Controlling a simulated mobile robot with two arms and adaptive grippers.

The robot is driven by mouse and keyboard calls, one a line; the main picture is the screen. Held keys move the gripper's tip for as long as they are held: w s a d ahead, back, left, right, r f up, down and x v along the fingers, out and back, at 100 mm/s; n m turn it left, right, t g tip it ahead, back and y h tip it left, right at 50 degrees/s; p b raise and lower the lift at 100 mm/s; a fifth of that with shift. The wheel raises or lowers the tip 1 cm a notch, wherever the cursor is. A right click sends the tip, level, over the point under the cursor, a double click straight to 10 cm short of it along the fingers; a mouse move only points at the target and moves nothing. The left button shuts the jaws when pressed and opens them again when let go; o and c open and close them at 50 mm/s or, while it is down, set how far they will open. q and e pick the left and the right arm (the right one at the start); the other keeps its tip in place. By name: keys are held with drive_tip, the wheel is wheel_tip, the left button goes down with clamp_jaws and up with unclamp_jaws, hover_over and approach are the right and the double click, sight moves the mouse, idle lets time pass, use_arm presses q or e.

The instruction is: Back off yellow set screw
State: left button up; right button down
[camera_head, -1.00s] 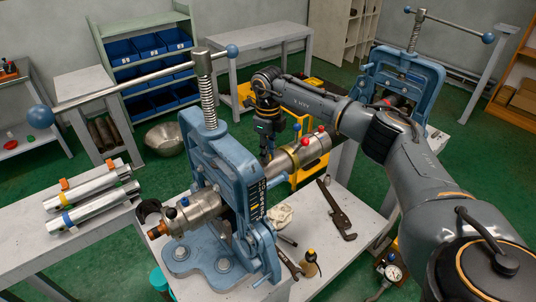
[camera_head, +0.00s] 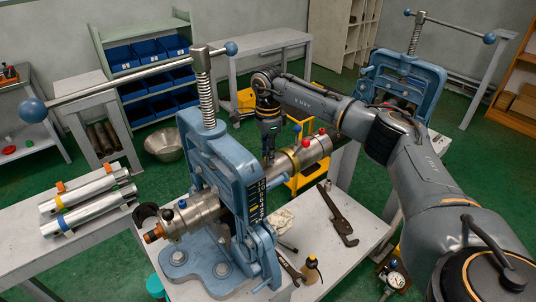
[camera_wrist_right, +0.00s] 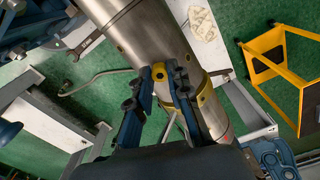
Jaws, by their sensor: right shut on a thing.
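The yellow set screw (camera_wrist_right: 158,72) shows as a yellow head with a dark centre, between my right fingertips in the right wrist view. My right gripper (camera_wrist_right: 161,76) is shut on it; it also shows in the head view (camera_head: 268,156), pointing down onto the pipe. The steel pipe (camera_head: 205,209) runs through the near blue vise (camera_head: 226,168) and out to its right. The pipe also fills the upper middle of the wrist view (camera_wrist_right: 150,32). The gripper hides the screw in the head view. My left gripper is not in view.
Red-headed screws (camera_head: 306,143) and a blue one (camera_head: 183,203) also stand on the pipe. A second blue vise (camera_head: 405,82) stands behind my right arm.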

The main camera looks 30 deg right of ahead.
drive_tip(key=shift+s+f+n, duration=0.15)
drive_tip(key=shift+f+n, duration=0.15)
drive_tip(key=shift+n, duration=0.9)
drive_tip(key=c, duration=1.3)
unclamp_jaws()
drive_tip(key=shift+o, duration=0.2)
drive_tip(key=shift+r, duration=0.1)
drive_tip(key=shift+r, duration=0.1)
drive_tip(key=shift+r, duration=0.3)
wheel_tip(320, 180, up, 11)
drive_tip(key=shift+w, duration=0.2)
